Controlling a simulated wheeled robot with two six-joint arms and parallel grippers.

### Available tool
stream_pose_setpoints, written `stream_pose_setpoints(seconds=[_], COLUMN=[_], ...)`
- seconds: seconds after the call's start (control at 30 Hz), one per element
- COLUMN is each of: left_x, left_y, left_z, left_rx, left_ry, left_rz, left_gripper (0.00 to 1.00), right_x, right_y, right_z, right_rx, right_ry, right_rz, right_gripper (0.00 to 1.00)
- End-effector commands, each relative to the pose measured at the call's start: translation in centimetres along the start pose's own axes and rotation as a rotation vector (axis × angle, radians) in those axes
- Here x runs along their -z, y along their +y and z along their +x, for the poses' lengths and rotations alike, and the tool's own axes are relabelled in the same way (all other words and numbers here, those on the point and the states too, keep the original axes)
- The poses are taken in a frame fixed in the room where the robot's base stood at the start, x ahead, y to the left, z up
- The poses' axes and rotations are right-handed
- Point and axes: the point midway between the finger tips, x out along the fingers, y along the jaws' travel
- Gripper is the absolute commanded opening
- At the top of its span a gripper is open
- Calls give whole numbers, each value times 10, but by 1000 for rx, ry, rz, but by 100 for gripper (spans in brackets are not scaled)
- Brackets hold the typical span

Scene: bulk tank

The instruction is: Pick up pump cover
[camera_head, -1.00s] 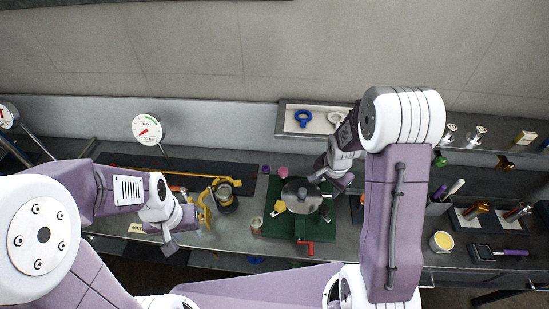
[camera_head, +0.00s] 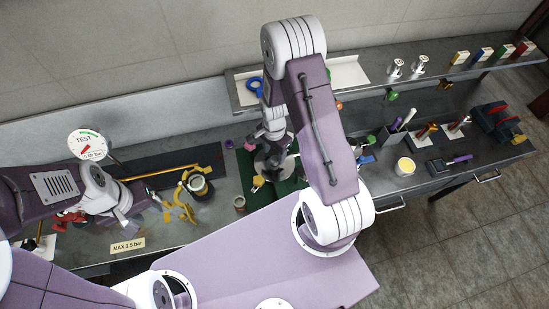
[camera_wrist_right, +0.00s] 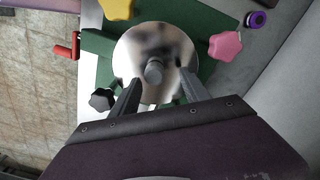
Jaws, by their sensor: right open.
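The pump cover (camera_wrist_right: 140,50) is a round, shiny metal disc with a grey central knob (camera_wrist_right: 154,72), lying on a green base (camera_wrist_right: 205,22). In the head view the cover (camera_head: 291,164) is partly hidden behind my right arm. My right gripper (camera_wrist_right: 158,88) is open just above the cover, with its fingers on either side of the knob's near side. I cannot tell whether they touch it. The right gripper also shows in the head view (camera_head: 272,168). My left gripper (camera_head: 135,212) hangs over the left part of the bench, away from the cover; its jaws are unclear.
Yellow (camera_wrist_right: 117,8), pink (camera_wrist_right: 225,45) and black (camera_wrist_right: 102,99) star knobs surround the cover, with a red handle (camera_wrist_right: 67,50) at the left. A shelf (camera_head: 365,83) runs behind.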

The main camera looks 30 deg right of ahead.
Motion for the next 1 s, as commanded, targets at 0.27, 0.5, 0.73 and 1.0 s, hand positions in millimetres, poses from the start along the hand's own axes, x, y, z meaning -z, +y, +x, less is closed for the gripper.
stream_pose_setpoints(seconds=[0.27, 0.5, 0.73, 1.0], left_x=[0, 0, 0, 0], left_y=[0, 0, 0, 0], left_z=[-6, -6, -6, -5], left_rx=[0, 0, 0, 0], left_ry=[-1, 0, 0, 0], left_rz=[0, 0, 0, 0], left_gripper=[36, 36, 36, 36], right_x=[0, 0, 0, 0], right_y=[0, 0, 0, 0], right_z=[22, 21, 21, 18], right_rx=[0, 0, 0, 0], right_ry=[0, 0, 0, 0], right_rz=[0, 0, 0, -1], right_gripper=[54, 23, 0, 0])
